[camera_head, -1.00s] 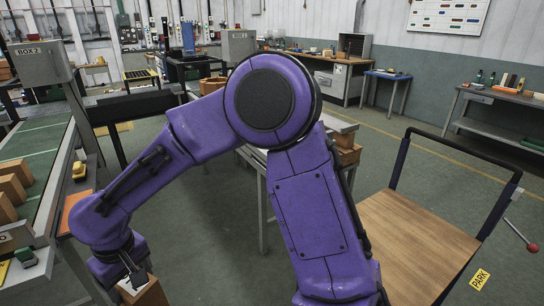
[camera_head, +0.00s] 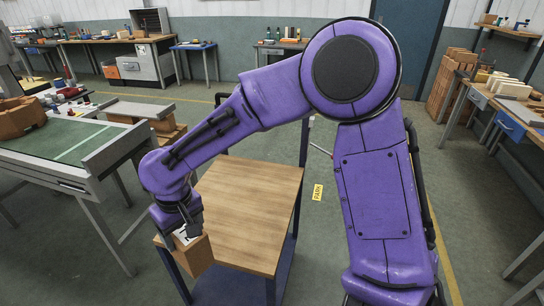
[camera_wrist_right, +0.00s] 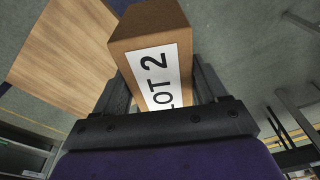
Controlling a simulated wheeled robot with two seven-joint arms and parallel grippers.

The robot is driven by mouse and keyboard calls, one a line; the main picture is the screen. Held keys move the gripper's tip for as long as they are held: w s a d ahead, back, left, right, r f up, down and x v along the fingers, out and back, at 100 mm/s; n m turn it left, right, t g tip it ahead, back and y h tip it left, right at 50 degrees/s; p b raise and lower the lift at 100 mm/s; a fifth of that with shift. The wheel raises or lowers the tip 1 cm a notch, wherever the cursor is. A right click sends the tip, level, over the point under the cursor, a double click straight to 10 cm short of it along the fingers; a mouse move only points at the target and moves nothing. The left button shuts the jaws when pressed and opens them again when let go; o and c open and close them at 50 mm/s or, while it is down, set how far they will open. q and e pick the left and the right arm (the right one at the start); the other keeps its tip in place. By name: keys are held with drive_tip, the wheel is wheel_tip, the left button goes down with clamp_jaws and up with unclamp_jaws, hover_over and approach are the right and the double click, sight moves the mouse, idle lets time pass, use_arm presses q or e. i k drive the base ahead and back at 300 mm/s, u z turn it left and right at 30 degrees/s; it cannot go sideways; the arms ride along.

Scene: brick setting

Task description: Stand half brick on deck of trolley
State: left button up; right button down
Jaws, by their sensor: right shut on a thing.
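The half brick (camera_head: 195,254) is a brown block held at the near left corner of the trolley. My right gripper (camera_head: 188,232) is shut on it. In the right wrist view the half brick (camera_wrist_right: 150,28) sits between the two fingers (camera_wrist_right: 165,95) and a white label reading "LOT 2" faces the camera. The trolley has a wooden deck (camera_head: 250,205), which is bare. The deck also shows in the right wrist view (camera_wrist_right: 65,50), beside and beyond the half brick. I cannot tell how high the half brick is above the deck. My left gripper is not in view.
Open floor surrounds the trolley.

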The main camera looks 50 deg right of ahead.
sight(260, 209)
drive_tip(key=z, duration=0.05)
drive_tip(key=i, duration=1.55)
drive_tip(key=z, duration=1.65)
